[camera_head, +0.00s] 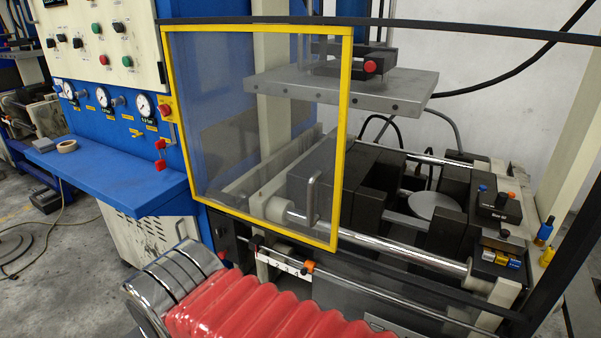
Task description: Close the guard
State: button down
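The guard (341,120) is a see-through panel in a yellow frame, with an upright grey handle (311,198) near its lower right corner. It stands across the left part of the press front. Right of its right edge the press front is uncovered, and the inside shows directly there. A dark top rail (450,30) runs along the guard's upper edge and on to the right. The guard stands apart from the dark post at the far right. My gripper is not in view.
Inside the press are a grey upper plate (400,90), dark blocks and chrome rods (380,240). A blue control cabinet (100,170) with gauges, buttons and a ledge stands at the left. A black cable hangs at the upper right. Floor shows at the lower left.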

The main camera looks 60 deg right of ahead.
aim_at(347, 31)
jog(key=i, duration=0.95)
